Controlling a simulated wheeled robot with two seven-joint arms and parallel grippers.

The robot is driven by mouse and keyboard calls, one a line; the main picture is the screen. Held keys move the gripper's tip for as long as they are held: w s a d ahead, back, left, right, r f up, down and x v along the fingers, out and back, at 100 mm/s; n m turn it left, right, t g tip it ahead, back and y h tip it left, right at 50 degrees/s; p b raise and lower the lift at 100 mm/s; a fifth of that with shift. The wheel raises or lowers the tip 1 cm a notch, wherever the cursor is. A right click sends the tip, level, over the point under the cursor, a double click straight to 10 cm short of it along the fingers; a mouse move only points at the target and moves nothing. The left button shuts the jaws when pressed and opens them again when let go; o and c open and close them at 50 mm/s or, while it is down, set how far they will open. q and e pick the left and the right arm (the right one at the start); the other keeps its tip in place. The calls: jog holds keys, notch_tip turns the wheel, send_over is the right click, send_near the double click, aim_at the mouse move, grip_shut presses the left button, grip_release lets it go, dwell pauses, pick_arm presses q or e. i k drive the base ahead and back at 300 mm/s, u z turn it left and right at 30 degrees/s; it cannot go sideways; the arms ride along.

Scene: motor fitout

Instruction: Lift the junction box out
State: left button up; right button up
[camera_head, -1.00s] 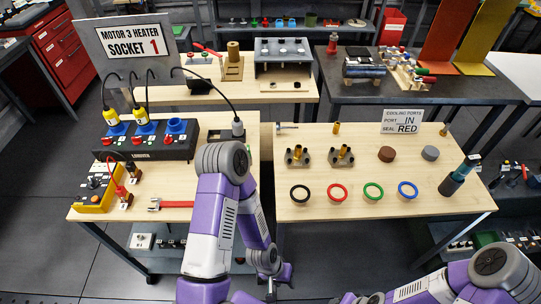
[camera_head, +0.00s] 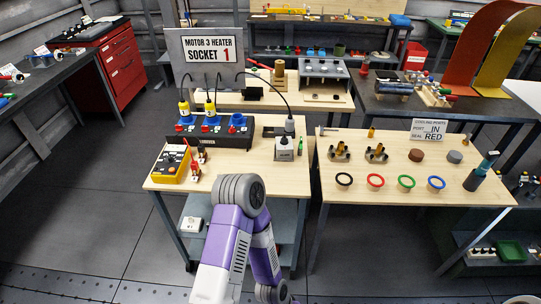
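I cannot tell for certain which thing is the junction box. A small white box (camera_head: 191,224) with dark details on top sits on the lower shelf under the left table. A grey box (camera_head: 285,149) stands on that table at the right, with a plug and black cable at its top. My purple and white arm rises from the bottom centre and hides part of the table front and shelf. Neither gripper's fingers show.
The left table (camera_head: 265,180) carries a black socket block (camera_head: 236,139) with yellow and blue plugs and a yellow control box (camera_head: 171,164). The right table (camera_head: 336,196) holds coloured rings and fittings. A red tool cabinet (camera_head: 122,62) stands at the back left. Open floor lies at the front left.

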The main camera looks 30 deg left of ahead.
aim_at(284, 149)
jog(key=u, duration=1.4)
